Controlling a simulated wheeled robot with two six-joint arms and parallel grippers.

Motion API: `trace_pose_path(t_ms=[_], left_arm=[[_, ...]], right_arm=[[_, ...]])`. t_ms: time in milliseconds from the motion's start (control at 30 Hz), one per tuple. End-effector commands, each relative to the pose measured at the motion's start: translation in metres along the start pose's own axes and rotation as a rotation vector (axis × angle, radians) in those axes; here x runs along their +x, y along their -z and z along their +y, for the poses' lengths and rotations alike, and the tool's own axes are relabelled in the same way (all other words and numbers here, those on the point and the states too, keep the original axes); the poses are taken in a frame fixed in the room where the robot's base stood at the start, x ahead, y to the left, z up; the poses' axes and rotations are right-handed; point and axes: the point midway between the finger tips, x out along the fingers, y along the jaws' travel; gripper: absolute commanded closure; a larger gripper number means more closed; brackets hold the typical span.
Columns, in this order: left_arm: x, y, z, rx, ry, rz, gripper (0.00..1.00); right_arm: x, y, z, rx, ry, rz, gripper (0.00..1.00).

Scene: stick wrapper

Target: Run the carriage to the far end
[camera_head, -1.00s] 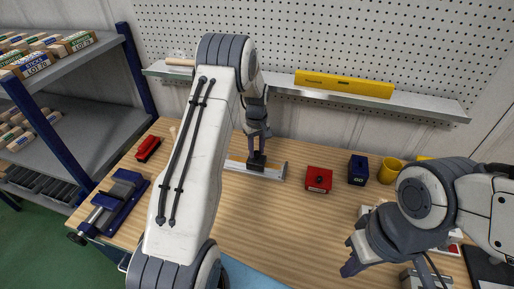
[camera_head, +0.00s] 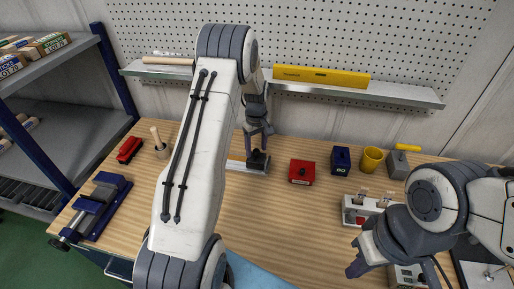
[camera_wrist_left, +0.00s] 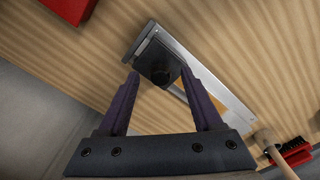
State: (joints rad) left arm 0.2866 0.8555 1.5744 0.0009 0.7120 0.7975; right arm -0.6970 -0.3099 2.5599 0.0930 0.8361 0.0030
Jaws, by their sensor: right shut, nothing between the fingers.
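The black carriage (camera_head: 258,159) sits on a short silver rail (camera_head: 240,166) on the wooden bench. In the left wrist view the carriage (camera_wrist_left: 157,62) is at the rail's upper-left end, close to the end piece; the bare rail (camera_wrist_left: 215,92) runs to the lower right. My left gripper (camera_head: 259,147) is over the carriage. My right gripper (camera_head: 360,262) is shut and empty at the right of the bench, away from the rail.
A red box (camera_head: 301,172) stands right of the rail, with a blue box (camera_head: 341,160) and yellow cup (camera_head: 371,159) beyond. A red brush (camera_head: 130,149) and blue vise (camera_head: 97,206) are at the left. A shelf with a yellow level (camera_head: 320,77) runs behind.

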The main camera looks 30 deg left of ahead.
Motion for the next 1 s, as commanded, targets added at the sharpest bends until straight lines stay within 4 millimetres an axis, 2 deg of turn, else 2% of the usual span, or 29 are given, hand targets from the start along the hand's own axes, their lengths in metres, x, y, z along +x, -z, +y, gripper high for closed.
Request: trace_pose_path(t_ms=[233, 333, 800, 1000], left_arm=[[-0.001, 0.0, 0.0, 0.001, 0.0, 0.001, 0.34], [-0.007, 0.001, 0.001, 0.001, -0.003, 0.003, 0.34], [-0.09, 0.001, 0.002, 0.001, -0.003, 0.004, 0.34], [-0.104, 0.0, 0.001, 0.001, 0.0, 0.0, 0.34]], right_arm=[[0.001, 0.0, 0.0, 0.0, 0.0, 0.0, 1.0], [0.004, 0.0, 0.0, 0.0, 0.0, 0.0, 1.0], [0.027, -0.002, 0.002, -0.001, 0.0, 0.0, 1.0], [0.029, -0.002, 0.002, -0.001, 0.0, 0.0, 1.0]])
